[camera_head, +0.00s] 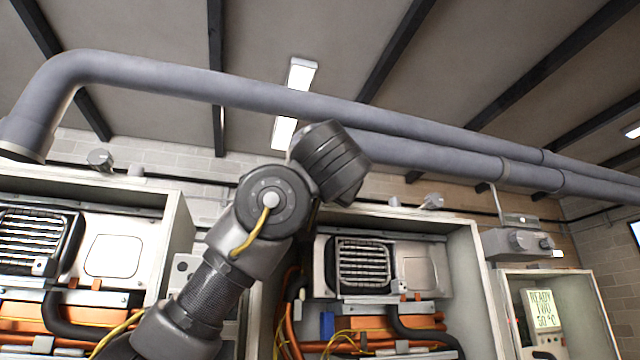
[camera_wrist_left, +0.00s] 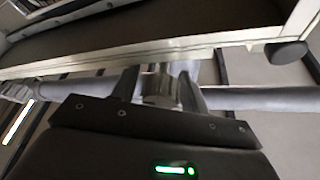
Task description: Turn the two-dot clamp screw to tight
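In the left wrist view my left gripper (camera_wrist_left: 158,78) points toward a pale cabinet edge. Its two dark fingers stand apart, with a small grey metal piece (camera_wrist_left: 160,90) showing between them. I cannot tell whether the fingers touch this piece or whether it is a clamp screw. In the head view my left arm rises from the lower left and its dark wrist end hides the fingertips. Small grey fittings sit on the cabinet tops, one at the left (camera_head: 100,160) and one right of centre (camera_head: 432,201). No dot marks can be made out. My right gripper is not in view.
Thick grey pipes (camera_head: 240,92) run above the open heater cabinets. The left cabinet (camera_head: 180,215) and middle cabinet (camera_head: 470,260) hold vents, hoses and orange parts. A display (camera_head: 542,309) reading READY stands at the right. In the wrist view a dark round knob (camera_wrist_left: 286,51) sits on the cabinet edge.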

